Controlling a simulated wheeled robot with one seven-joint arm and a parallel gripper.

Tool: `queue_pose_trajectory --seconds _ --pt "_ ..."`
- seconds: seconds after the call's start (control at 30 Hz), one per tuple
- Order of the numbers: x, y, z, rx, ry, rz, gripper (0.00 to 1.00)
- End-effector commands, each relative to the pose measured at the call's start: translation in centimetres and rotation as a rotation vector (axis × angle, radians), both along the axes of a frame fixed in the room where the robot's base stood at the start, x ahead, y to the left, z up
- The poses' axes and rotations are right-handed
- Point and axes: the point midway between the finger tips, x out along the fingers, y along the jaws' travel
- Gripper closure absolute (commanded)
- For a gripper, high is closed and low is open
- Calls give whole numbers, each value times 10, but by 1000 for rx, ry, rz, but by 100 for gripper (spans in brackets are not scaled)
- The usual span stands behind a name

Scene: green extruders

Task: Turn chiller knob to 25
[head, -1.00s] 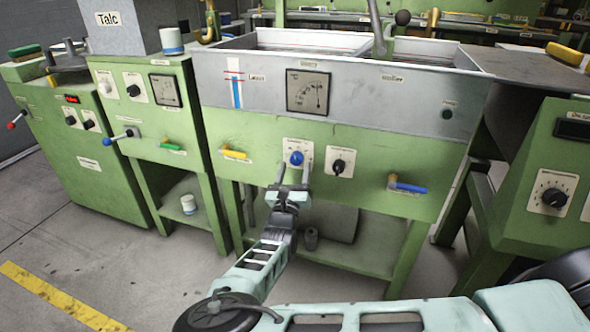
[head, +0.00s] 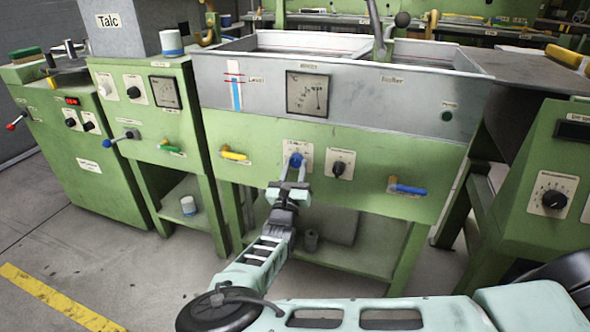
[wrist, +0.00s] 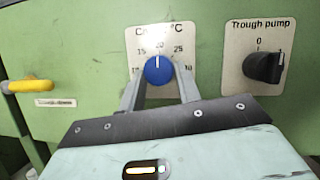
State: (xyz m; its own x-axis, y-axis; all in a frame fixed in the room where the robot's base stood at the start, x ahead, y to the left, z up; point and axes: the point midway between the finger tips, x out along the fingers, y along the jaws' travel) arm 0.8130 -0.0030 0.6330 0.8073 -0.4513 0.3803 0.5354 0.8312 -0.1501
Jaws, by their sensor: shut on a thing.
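The blue chiller knob (wrist: 158,70) sits on a white scale plate (wrist: 148,38) marked 15, 20, 25 and 30 in the wrist view. Its white pointer line stands upright, at about 20. The knob also shows in the head view (head: 296,160) on the green front panel. My gripper (wrist: 160,84) has a finger on each side of the knob and is shut on it. The lower sides of the knob and part of the plate are hidden by the fingers.
The black trough pump knob (wrist: 264,67) is just right of the chiller plate. A yellow handle (wrist: 30,84) is to the left. A blue handle (head: 408,189) juts out at the right of the panel.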

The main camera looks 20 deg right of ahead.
Motion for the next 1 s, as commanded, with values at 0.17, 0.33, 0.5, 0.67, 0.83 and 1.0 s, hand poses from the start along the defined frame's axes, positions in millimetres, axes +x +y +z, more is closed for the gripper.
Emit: queue_pose_trajectory --seconds 0.17,0.33,0.5,0.67,0.83,1.0 --pt "1 2 0 83 -59 1 90" --pt "2 3 -1 196 -141 -1 90" --pt "3 5 -1 313 -227 0 90" --pt "4 6 -1 415 -302 0 90" --pt "4 6 0 501 -364 -1 90" --pt "4 7 0 557 -406 -1 90"
